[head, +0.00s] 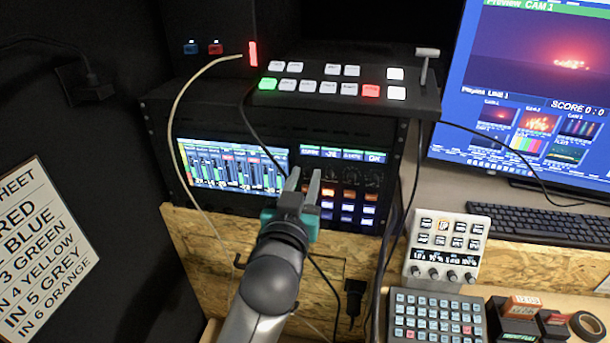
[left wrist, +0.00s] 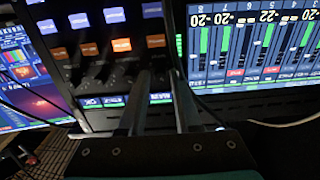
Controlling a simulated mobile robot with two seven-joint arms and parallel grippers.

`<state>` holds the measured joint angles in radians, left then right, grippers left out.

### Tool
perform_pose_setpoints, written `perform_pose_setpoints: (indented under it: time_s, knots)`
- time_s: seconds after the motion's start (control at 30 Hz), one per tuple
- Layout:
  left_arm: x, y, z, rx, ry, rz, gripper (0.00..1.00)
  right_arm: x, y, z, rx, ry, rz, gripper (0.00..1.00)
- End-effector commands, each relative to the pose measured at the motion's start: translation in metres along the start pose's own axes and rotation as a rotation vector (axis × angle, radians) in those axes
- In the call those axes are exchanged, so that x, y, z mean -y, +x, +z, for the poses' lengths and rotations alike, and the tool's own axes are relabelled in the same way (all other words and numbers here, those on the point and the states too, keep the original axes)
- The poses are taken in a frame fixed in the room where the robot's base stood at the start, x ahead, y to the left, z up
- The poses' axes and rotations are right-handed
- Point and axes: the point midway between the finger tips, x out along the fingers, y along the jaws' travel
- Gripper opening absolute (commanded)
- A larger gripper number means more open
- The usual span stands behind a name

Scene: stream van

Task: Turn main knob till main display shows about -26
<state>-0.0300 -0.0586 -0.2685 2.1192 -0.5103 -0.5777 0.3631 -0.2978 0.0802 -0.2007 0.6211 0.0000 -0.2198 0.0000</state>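The audio mixer (head: 275,150) is a black rack unit with a large channel screen (head: 225,165) and a narrow display strip (head: 342,155). The strip's main reading is too small to read surely; it looks like a negative number in the twenties. Below the strip is a row of dark knobs (head: 352,178), above orange, white and blue buttons. My left gripper (head: 303,178) is at the left end of this row, its two fingers apart and pointing at the panel. In the left wrist view the fingers (left wrist: 160,85) hide the leftmost knob area; contact cannot be told. My right gripper is not in view.
A video switcher (head: 335,92) with lit buttons sits on top of the mixer, and cables hang in front of the rack. To the right are a monitor (head: 540,85), a keyboard (head: 535,222), a small white control panel (head: 446,248) and a button pad (head: 437,317).

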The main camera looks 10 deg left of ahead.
Motion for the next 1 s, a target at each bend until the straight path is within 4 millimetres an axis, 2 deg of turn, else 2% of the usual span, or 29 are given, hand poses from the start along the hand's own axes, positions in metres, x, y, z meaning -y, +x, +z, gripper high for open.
perform_pose_setpoints:
  time_s: [0.17,0.47,0.87,1.0]
  knots:
    - [0.0000,-0.0001,0.0000,0.000,0.000,0.000,0.32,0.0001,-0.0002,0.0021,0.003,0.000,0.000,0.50]
    - [0.0000,0.0001,0.0000,0.000,0.000,0.000,0.00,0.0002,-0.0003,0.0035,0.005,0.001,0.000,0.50]
    - [0.0001,0.0002,-0.0003,0.000,0.003,0.000,0.00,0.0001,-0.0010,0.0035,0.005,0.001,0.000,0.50]
    - [0.0002,0.0003,-0.0016,0.002,0.045,-0.001,0.00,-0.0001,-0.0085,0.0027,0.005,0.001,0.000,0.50]
